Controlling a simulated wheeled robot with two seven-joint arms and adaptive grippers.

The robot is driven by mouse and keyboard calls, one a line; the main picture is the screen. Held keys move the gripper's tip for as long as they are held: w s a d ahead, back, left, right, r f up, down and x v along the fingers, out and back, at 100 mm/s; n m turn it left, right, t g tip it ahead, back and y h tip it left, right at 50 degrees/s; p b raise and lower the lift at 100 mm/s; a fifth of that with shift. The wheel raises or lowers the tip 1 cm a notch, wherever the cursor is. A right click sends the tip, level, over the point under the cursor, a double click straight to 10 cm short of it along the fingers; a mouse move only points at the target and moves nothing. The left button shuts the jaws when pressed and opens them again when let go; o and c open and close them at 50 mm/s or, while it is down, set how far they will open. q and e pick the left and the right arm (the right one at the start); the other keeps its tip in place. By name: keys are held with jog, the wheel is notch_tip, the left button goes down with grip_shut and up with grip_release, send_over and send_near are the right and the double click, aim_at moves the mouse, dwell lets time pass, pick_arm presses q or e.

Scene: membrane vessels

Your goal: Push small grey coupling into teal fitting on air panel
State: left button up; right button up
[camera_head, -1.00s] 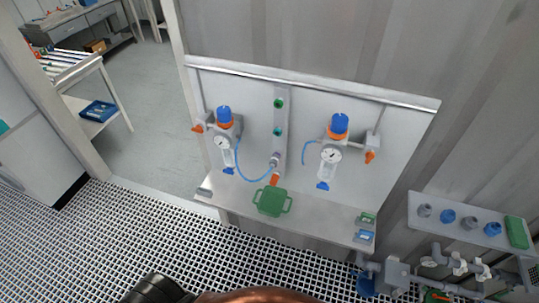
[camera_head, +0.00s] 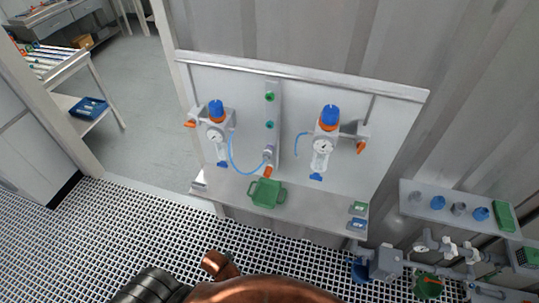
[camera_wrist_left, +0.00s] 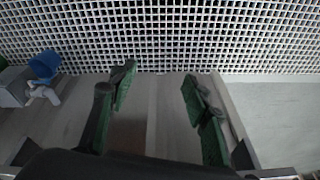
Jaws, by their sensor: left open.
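The air panel (camera_head: 300,90) stands upright against the corrugated wall in the head view. A grey vertical strip on it carries two green-teal fittings, the upper one (camera_head: 270,97) and the lower one (camera_head: 270,125). A small grey coupling (camera_head: 268,152) sits low on the strip, with a blue hose at it and an orange part just below. I cannot tell how far it is seated. My left gripper (camera_wrist_left: 157,95) is open and empty in the left wrist view, its green-padded fingers apart over floor and wall. No gripper shows in the head view, only a copper-coloured arm part.
Two blue-topped regulators (camera_head: 216,125) and (camera_head: 325,135) flank the strip. A green tray (camera_head: 266,194) lies on the panel's shelf (camera_head: 225,190). A side shelf (camera_head: 425,190) holds several grey and blue parts. Valves and pipes (camera_head: 385,262) stand at lower right. Grated floor lies in front.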

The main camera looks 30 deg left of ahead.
pick_arm(q)
jog(key=w+a+r+m+t+y, duration=0.15)
jog(key=w+a+r, duration=0.3)
jog(key=r, duration=0.45)
jog(key=w+a+r+m+t+y, duration=0.1)
jog(key=w+a+r+t+y, duration=0.2)
jog(key=w+r, duration=0.35)
jog(key=w+a+r+m+t+y, duration=0.15)
jog(key=w+a+r, duration=0.25)
jog(key=r, duration=0.6)
jog(key=m+t+h, duration=0.3)
jog(key=m+t, duration=0.6)
jog(key=m, duration=0.2)
send_near(267, 155)
jog(key=shift+w+a+f, duration=0.1)
jog(key=shift+w+f, duration=0.2)
jog(key=shift+w, duration=0.25)
jog(key=shift+w+a+f, duration=0.15)
jog(key=shift+w+f, duration=0.15)
jog(key=shift+w, duration=0.2)
jog(key=shift+w, duration=0.1)
